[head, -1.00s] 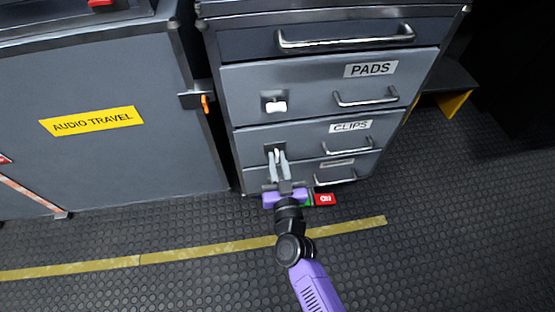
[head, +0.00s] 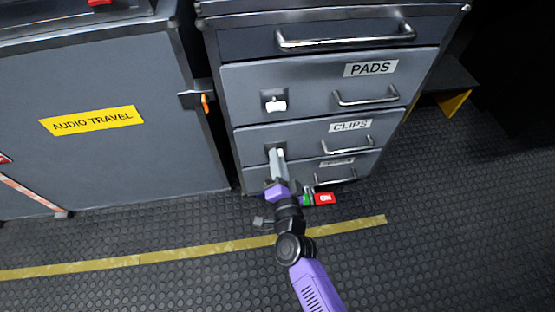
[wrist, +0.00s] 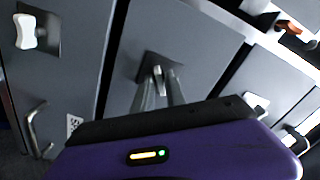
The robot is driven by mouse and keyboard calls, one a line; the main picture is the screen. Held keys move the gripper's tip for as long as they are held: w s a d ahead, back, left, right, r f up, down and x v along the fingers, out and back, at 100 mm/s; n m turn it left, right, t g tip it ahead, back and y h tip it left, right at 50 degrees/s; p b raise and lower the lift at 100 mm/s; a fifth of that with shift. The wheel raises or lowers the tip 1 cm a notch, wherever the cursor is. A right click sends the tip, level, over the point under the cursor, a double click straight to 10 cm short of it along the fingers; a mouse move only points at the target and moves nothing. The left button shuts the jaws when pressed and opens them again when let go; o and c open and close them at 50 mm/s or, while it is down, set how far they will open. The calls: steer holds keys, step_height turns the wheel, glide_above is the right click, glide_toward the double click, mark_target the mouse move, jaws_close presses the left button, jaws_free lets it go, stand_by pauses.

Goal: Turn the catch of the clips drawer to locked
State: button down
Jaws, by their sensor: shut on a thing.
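The clips drawer (head: 305,136) is the grey drawer labelled CLIPS, below the PADS drawer, and its front sits flush with its neighbours. Its catch is at the left of the drawer front, on a dark square plate (wrist: 146,70). My gripper (head: 278,154) reaches up to this catch, and its two fingers are shut on it. In the wrist view the fingertips (wrist: 158,76) close around the pale catch knob, which they mostly hide. I cannot tell the catch's exact angle. The gripper body looks rolled relative to the drawer front.
The PADS drawer (head: 320,84) above has a white catch (head: 276,105) and a bar handle. The clips drawer's bar handle (head: 348,146) is right of my gripper. A red and green item (head: 324,199) shows beside my wrist. A grey AUDIO TRAVEL case (head: 110,160) stands left.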

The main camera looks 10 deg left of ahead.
steer(key=shift+m+b, duration=0.6)
steer(key=shift+m, duration=2.9)
steer(key=c, duration=1.6)
jaws_free()
steer(key=shift+o, duration=0.2)
steer(key=p+v, duration=0.1)
steer(key=v, duration=0.6)
steer(key=shift+s+p, duration=0.3)
steer(key=shift+s, duration=0.1)
